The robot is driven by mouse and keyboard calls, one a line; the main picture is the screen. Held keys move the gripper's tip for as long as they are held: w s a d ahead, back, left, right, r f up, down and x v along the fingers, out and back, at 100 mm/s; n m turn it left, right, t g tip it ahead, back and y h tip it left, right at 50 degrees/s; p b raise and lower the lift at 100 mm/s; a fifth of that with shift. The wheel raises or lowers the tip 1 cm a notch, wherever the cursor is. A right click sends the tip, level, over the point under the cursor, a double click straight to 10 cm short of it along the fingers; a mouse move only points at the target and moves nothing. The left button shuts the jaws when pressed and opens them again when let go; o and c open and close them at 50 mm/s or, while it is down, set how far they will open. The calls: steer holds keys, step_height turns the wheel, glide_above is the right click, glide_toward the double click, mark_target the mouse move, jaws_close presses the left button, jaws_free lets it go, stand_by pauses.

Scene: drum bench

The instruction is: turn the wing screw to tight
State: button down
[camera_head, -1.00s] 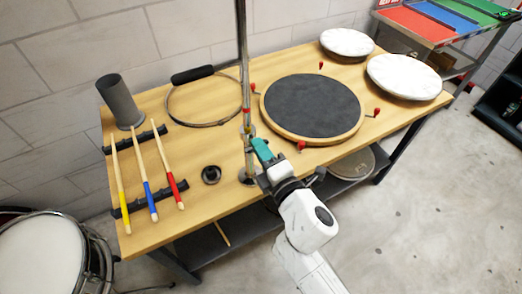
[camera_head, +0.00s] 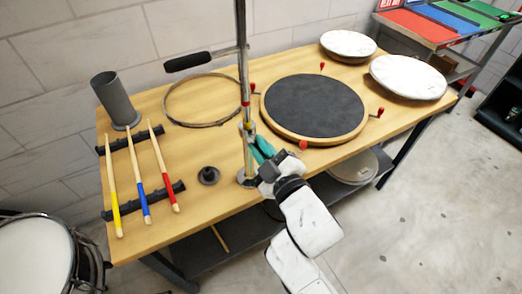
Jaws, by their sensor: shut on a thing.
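A metal stand pole (camera_head: 244,90) rises from a round foot near the front edge of the wooden bench. A clamp with a small yellowish part (camera_head: 248,127) is on the pole. My gripper (camera_head: 258,145) has teal fingers and reaches in from the lower right, with its tips against the pole just below that part. It is shut on the wing screw at the pole. The screw itself is hidden by the fingers, so its angle cannot be told.
A black grip (camera_head: 187,61) on a rod sticks out left from the pole. A dark drum pad (camera_head: 313,105) with red-tipped lugs lies right of my gripper. Drumsticks (camera_head: 141,180) on a rack, a grey cup (camera_head: 115,100), a hoop (camera_head: 203,100) and a small black piece (camera_head: 208,175) are left.

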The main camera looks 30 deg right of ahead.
steer(key=shift+f+m+b, duration=0.15)
steer(key=shift+m+b, duration=1.8)
steer(key=shift+m, duration=1.95)
steer(key=c, duration=1.2)
jaws_free()
steer(key=s+b, duration=0.1)
steer(key=s, duration=0.9)
steer(key=shift+s+b, duration=0.35)
steer(key=shift+s, duration=0.05)
